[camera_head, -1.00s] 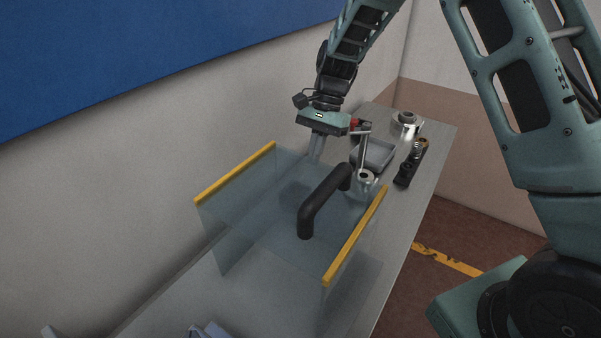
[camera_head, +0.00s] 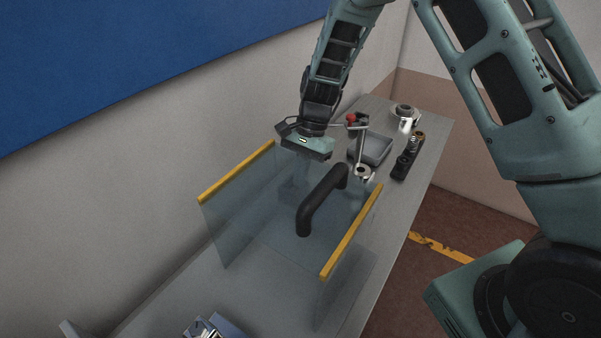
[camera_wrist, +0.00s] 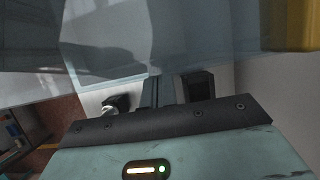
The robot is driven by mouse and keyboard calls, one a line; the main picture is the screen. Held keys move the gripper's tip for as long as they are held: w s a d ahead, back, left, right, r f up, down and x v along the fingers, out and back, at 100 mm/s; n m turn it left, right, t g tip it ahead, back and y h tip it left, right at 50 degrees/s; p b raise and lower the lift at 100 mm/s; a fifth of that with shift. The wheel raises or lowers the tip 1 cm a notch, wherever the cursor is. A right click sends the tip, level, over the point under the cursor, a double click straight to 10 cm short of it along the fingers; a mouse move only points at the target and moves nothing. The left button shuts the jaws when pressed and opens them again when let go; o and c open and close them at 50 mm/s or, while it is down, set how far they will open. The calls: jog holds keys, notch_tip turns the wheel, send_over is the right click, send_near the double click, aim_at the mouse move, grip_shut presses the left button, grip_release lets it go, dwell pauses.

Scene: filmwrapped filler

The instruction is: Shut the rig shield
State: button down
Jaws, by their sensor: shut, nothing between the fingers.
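The rig shield (camera_head: 235,222) is a clear bluish guard with a yellow strip along each side. A black bar handle (camera_head: 320,200) lies between the strips. In the wrist view the clear sheet (camera_wrist: 110,45) fills the upper part, with a yellow strip (camera_wrist: 290,25) at the upper right. My gripper (camera_head: 296,185) points down at the shield's far end, left of the handle's far end. Its fingers are shut and empty, seen dimly through the clear sheet. Whether they touch the shield I cannot tell.
Past the shield, a red-knobbed lever (camera_head: 351,119), a grey tray (camera_head: 376,150), a dark block with round parts (camera_head: 407,160) and a metal flanged part (camera_head: 405,112) stand on the grey bench (camera_head: 428,135). A wall runs close along the left. A metal part (camera_head: 205,328) lies at the near edge.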

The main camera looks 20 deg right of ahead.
aim_at(249, 189)
jog(key=s+a, duration=0.7)
jog(key=a, duration=0.2)
jog(key=s+a+p, duration=0.1)
jog(key=s+a, duration=0.6)
jog(key=a, duration=0.3)
jog(key=shift+s+a, duration=0.15)
jog(key=shift+a, duration=0.15)
jog(key=shift+s, duration=0.1)
jog(key=w+d+r, duration=0.1)
jog(key=d+r, duration=0.1)
jog(key=r, duration=0.1)
jog(key=w+d+r+b, duration=0.1)
jog(key=w+d+r, duration=0.1)
jog(key=r, duration=0.1)
jog(key=w+d+r, duration=0.2)
jog(key=r, duration=0.1)
jog(key=shift+d+r, duration=0.15)
jog(key=shift+d, duration=0.15)
